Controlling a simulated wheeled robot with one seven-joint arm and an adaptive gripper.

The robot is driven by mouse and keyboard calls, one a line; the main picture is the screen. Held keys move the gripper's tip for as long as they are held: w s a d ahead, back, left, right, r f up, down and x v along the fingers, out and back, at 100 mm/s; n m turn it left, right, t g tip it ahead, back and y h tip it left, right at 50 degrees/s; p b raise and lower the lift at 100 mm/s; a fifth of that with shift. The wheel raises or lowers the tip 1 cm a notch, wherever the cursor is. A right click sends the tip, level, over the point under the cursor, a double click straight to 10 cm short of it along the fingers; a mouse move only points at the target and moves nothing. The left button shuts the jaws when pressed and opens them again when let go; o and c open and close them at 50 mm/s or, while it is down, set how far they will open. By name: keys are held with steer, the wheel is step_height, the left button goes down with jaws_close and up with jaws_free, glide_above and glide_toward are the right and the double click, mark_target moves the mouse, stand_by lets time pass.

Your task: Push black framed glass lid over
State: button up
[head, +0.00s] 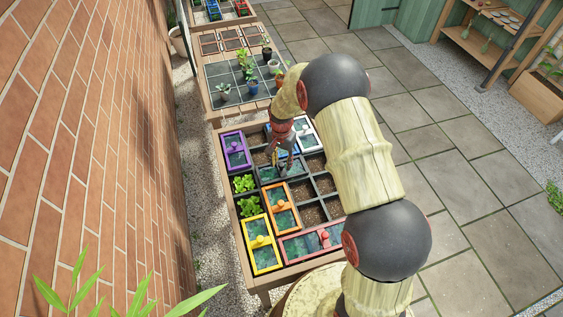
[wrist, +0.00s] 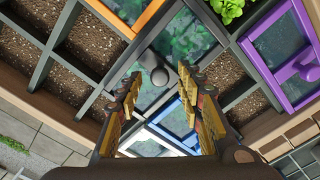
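The black framed glass lid (head: 268,174) lies on the planter grid near its middle, partly hidden by my gripper in the head view. In the wrist view its glass (wrist: 187,38) looks greenish, and a dark rounded knob (wrist: 153,68) stands up from it. My gripper (wrist: 160,78) is open, pointing down at the lid. The knob shows between and just beyond the fingertips; I cannot tell whether either finger touches it. In the head view my gripper (head: 282,158) is above the lid.
The planter holds a purple lid (head: 235,151), an orange lid (head: 281,208), a yellow lid (head: 262,245), a red lid (head: 312,242) and a white lid (head: 306,132). Leafy plants (head: 246,194) fill cells on the left. Open soil cells (head: 310,211) lie on the right.

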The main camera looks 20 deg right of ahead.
mark_target(282, 164)
step_height(282, 164, up, 12)
steer(key=shift+f, duration=0.25)
stand_by(0.6)
steer(key=s+r+n+t+b, duration=0.1)
steer(key=s+r+n+t, duration=0.1)
steer(key=s+r, duration=0.5)
steer(key=s+a+r+n+t+b, duration=0.1)
steer(key=s+r+n, duration=0.3)
steer(key=s+r, duration=0.4)
steer(key=s+r+n+t+b, duration=0.1)
steer(key=s+r, duration=0.7)
steer(key=s, duration=0.8)
steer(key=shift+s+a+n+t, duration=0.25)
steer(key=shift+n+t, duration=0.55)
steer(key=shift+n, duration=0.2)
